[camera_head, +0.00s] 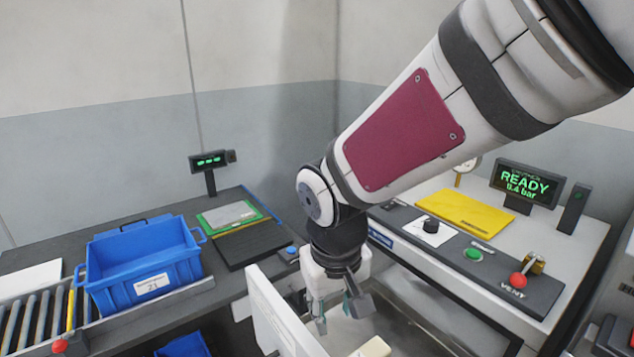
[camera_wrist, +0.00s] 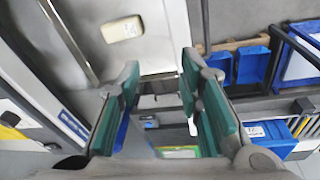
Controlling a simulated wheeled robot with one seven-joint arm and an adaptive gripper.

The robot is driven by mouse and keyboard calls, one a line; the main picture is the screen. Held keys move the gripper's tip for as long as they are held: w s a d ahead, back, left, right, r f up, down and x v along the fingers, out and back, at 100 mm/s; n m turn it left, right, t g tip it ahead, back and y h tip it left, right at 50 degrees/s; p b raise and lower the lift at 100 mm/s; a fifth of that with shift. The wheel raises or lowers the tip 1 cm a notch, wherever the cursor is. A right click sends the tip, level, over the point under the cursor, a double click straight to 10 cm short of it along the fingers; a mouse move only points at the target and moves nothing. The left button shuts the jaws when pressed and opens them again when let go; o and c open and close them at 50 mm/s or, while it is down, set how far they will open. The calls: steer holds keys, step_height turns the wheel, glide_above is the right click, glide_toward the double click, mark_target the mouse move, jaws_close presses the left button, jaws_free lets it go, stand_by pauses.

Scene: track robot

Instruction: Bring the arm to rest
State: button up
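My gripper (camera_head: 339,314) hangs from my bent arm, pointing down, above the grey surface between the left bench and the machine on the right. In the wrist view my gripper (camera_wrist: 160,92) shows two green-padded fingers spread apart with nothing between them. My arm crosses the head view from the upper right and hides part of the wall and of the machine.
A cream block (camera_head: 373,347) lies below my gripper, near a white upright panel (camera_head: 283,318). A blue crate (camera_head: 145,268) stands on the left by a roller conveyor (camera_head: 32,318). The machine (camera_head: 455,262) at right has a READY display (camera_head: 529,184) and red VENT knob (camera_head: 517,280).

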steer(key=s+d+r+m+t, duration=0.1)
steer(key=s+d+r+m, duration=0.1)
steer(key=s+d+r, duration=0.4)
steer(key=s+d+r+m+t, duration=0.2)
steer(key=s+d+r, duration=0.3)
steer(key=d, duration=0.5)
steer(key=shift+s+d+r+t, duration=0.3)
steer(key=shift+s+r, duration=0.1)
steer(key=shift+r, duration=0.4)
